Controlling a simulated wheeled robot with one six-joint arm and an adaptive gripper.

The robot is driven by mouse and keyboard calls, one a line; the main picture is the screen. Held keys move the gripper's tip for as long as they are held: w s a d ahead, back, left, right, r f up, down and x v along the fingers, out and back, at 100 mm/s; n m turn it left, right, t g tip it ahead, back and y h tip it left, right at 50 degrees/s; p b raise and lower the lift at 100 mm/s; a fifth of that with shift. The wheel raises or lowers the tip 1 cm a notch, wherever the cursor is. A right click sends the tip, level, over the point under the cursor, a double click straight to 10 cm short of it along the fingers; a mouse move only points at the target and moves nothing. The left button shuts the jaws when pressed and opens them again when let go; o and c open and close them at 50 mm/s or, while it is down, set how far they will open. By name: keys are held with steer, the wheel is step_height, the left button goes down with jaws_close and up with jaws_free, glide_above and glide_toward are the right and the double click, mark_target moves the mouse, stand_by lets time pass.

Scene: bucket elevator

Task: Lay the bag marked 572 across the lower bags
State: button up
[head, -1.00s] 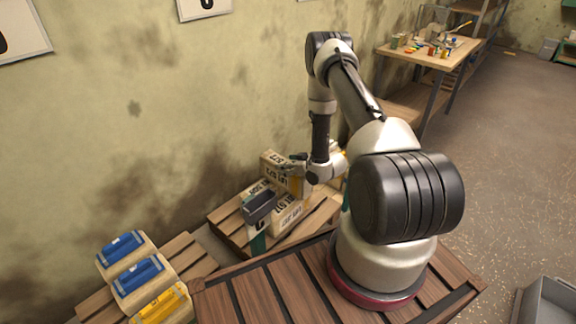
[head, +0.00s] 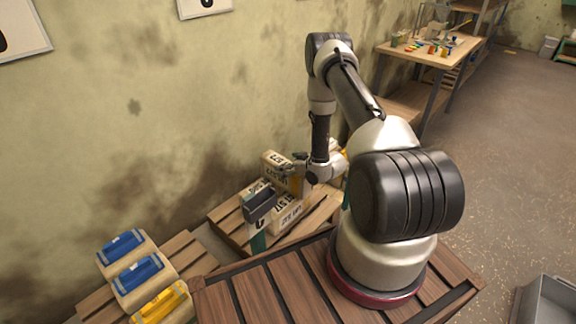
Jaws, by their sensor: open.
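Pale printed bags lie stacked on a wooden pallet (head: 226,222) by the wall. An upper bag (head: 273,160), whose print looks like 572, lies across the top of the stack, by my gripper. Lower bags show at the left (head: 256,188) and at the front (head: 290,213), with print partly legible. My gripper (head: 291,165) is open at the upper bag, its fingers pointing left. I cannot tell whether the fingers touch the bag. My wrist hides the right part of the stack.
Several bags with blue or yellow handles (head: 139,276) lie on another pallet at lower left.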

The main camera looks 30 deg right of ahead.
steer(key=shift+s+f, duration=0.1)
steer(key=v, duration=1.2)
steer(key=s+d+f+m+g+h, duration=0.1)
steer(key=s+f+g, duration=0.4)
steer(key=s+f, duration=0.2)
steer(key=s+d+r+m+g+h, duration=0.25)
steer(key=s+d+r+g, duration=0.4)
steer(key=s, duration=0.35)
steer(key=s+a+r+t, duration=0.1)
steer(key=s+a+r, duration=0.3)
steer(key=r, duration=1.1)
steer(key=s+a+r+t, duration=0.2)
steer(key=s+a+r, duration=0.2)
steer(key=r, duration=1.1)
steer(key=s+a+r+t+h, duration=0.1)
steer(key=s+a+r, duration=0.3)
steer(key=r, duration=1.1)
steer(key=a+m, duration=0.1)
steer(key=a, duration=0.2)
steer(key=shift+s, duration=0.2)
